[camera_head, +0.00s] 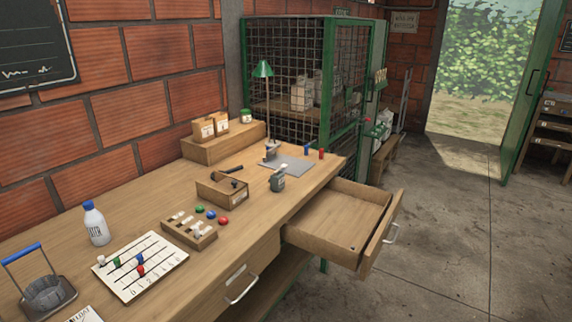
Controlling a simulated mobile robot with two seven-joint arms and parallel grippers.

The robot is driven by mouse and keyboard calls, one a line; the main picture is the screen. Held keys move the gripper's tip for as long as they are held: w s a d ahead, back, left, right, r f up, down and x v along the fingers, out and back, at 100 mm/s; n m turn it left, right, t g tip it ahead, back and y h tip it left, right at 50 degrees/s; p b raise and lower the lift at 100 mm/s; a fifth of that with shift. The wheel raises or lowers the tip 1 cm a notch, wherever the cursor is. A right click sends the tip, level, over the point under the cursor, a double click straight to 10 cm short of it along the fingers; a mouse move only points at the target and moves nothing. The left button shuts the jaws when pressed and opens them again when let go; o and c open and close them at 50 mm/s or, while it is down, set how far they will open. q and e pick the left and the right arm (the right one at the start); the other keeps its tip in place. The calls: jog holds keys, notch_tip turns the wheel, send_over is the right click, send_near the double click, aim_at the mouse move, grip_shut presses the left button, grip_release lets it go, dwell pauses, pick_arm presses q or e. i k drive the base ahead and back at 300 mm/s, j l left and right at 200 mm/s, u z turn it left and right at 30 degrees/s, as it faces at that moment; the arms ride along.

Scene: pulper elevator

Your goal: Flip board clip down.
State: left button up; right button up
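A white board (137,280) with dark lines and a row of marks along its front edge lies on the workbench at the lower left. Several small coloured pieces sit on its left half: a white one (102,261), a green one (117,262), a blue one (140,258) and a red one (140,271). I cannot tell which piece is the clip, or whether any clip is up or down. A dark wall board (35,50) hangs at the upper left, with no clip that I can make out. Neither of my grippers is in view.
The workbench (150,215) holds a white bottle (95,224), a blue-handled basket (47,295), a wooden rack (189,232), a small box (222,191) and a green lamp (263,70). A drawer (335,215) stands open at right. Concrete floor (460,240) is clear beyond it.

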aim_at(269, 151)
jog(key=z, duration=2.1)
jog(key=i, duration=0.4)
jog(key=i+u, duration=0.25)
jog(key=i, duration=0.5)
jog(key=i+l+u, duration=0.25)
jog(key=i, duration=0.55)
jog(key=i+u, duration=0.3)
jog(key=i, duration=1.3)
jog(key=i+u, duration=0.3)
jog(key=i, duration=0.45)
jog(key=i+l+u, duration=0.3)
jog(key=i, duration=0.4)
jog(key=i+j+u, duration=0.2)
jog(key=i+u, duration=1.3)
jog(key=i, duration=0.1)
